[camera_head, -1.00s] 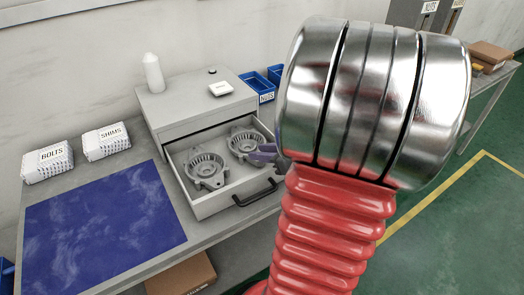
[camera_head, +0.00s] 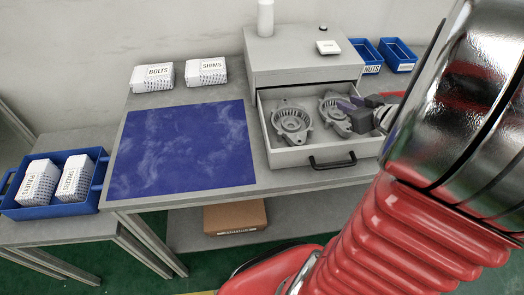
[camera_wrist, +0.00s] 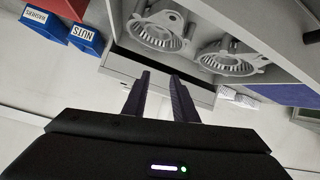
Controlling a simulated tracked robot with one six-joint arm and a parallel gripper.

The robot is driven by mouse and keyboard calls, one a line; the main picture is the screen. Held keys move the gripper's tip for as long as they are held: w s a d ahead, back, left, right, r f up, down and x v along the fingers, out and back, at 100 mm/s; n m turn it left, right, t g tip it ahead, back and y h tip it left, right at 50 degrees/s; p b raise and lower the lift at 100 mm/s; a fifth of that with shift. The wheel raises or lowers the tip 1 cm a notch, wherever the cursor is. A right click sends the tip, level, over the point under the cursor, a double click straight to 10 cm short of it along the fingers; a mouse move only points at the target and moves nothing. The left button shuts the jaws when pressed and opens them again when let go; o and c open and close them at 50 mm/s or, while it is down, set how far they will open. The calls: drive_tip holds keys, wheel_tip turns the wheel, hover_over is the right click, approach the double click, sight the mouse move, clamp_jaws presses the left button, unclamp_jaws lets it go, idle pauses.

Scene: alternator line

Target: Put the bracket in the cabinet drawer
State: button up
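Two grey, ring-shaped brackets lie side by side in the cabinet's open drawer (camera_head: 292,158). The left bracket (camera_head: 291,122) is in full view in the head view; the right bracket (camera_head: 331,108) is partly covered by my gripper (camera_head: 348,104). In the wrist view both brackets, one (camera_wrist: 157,32) nearer the middle and one (camera_wrist: 232,58) to its right, lie beyond my fingertips. My gripper (camera_wrist: 160,82) is open, with a clear gap between its purple-grey fingers and nothing held. It is over the drawer's right part; whether it touches a bracket cannot be told.
The grey cabinet (camera_head: 290,52) stands on the bench, with a white bottle (camera_head: 265,18) on top. The blue mat (camera_head: 180,150) is bare. Boxes of bolts (camera_head: 152,76) and shims (camera_head: 207,71) stand behind it. A blue tray (camera_head: 50,211) holds two boxes at left.

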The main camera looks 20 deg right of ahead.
drive_tip(key=w+a+r+m+g+h, duration=0.2)
drive_tip(key=a+r+h, duration=0.2)
drive_tip(key=a+r, duration=0.45)
drive_tip(key=s+a+f+g+y, duration=0.1)
drive_tip(key=s+a, duration=0.3)
drive_tip(key=a, duration=0.4)
drive_tip(key=s+a+n+g+y, duration=0.1)
drive_tip(key=s+a+g+y, duration=0.1)
drive_tip(key=a, duration=0.6)
drive_tip(key=s+a+f+g+y, duration=0.1)
drive_tip(key=s+a+y, duration=0.2)
drive_tip(key=s+a, duration=0.2)
drive_tip(key=a, duration=0.3)
drive_tip(key=shift+s+f+n, duration=0.3)
drive_tip(key=shift+s+f, duration=0.05)
drive_tip(key=shift+s, duration=0.05)
